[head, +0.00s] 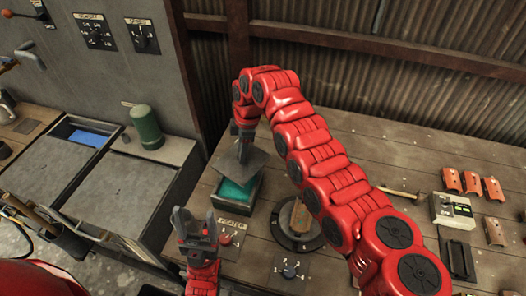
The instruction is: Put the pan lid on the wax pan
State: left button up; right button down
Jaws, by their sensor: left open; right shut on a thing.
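The wax pan (254,198) is a dark square box with teal wax inside, on the wooden bench just left of centre. The pan lid (258,166) is a flat dark grey plate above the pan's far part. It covers some of the opening and leaves teal showing along the near side; I cannot tell whether it touches the rim. My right gripper (243,150) reaches down from the red arm and is shut on the lid from above; the grip point is partly hidden. My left gripper (195,227) is open and empty, nearer to me and left of the pan.
A dial panel (290,268) and a red-knobbed switch (228,238) sit in front of the pan. A round dark plate with a brown block (300,216) is to its right. A green cylinder (146,127) stands on the grey cabinet at left. A hammer (400,192) lies right.

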aim_at(237, 168)
jog(key=s+n, duration=0.1)
jog(key=s+a+n, duration=0.1)
jog(key=n, duration=0.1)
jog(key=shift+s+a+r+b, duration=0.1)
jog(key=shift+s+r+b, duration=0.1)
jog(key=shift+b, duration=0.1)
jog(key=shift+s+a+n+g, duration=0.1)
jog(key=shift+s+n+g, duration=0.2)
jog(key=shift+n, duration=0.1)
jog(key=shift+f, duration=1.1)
notch_tip(237, 168, down, 3)
jog(key=shift+b, duration=0.35)
jog(key=shift+f, duration=0.25)
jog(key=shift+f+b, duration=0.8)
jog(key=shift+b, duration=0.65)
jog(key=c, duration=0.8)
grip_release()
jog(key=o, duration=0.6)
